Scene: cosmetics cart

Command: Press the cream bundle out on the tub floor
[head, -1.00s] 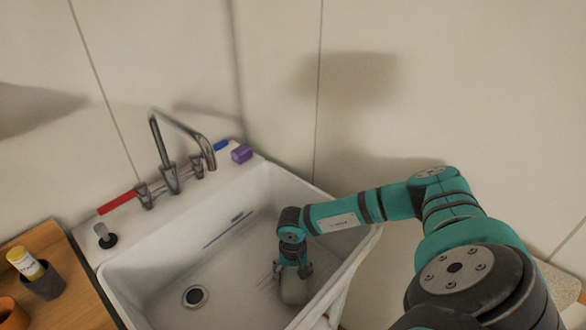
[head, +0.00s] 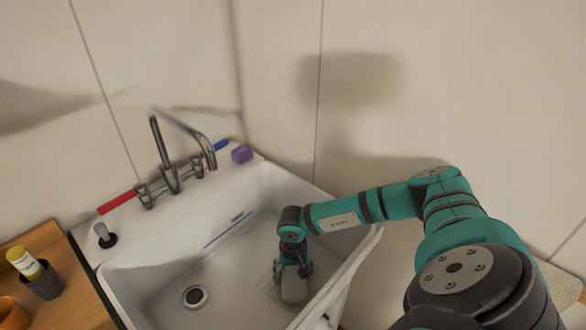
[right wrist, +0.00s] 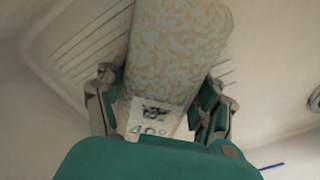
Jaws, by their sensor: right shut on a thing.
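The cream bundle (head: 294,288) is in the right part of the white tub (head: 160,268), low down by the tub floor. In the right wrist view the bundle (right wrist: 178,45) is a thick, pale roll with a mottled tan pattern and a white tag marked 40°. My right gripper (head: 293,270) points down into the tub and is shut on the bundle, with a finger on either side of it. Its fingers also show in the right wrist view (right wrist: 160,105). I cannot tell how firmly the bundle touches the floor. My left gripper is out of view.
The drain (head: 195,296) lies left of the bundle, with open tub floor between. A tap (head: 170,150) with red and blue handles stands on the back ledge, beside a purple block (head: 241,154). A wooden counter (head: 75,290) holds a yellow bottle (head: 24,262) in a dark cup.

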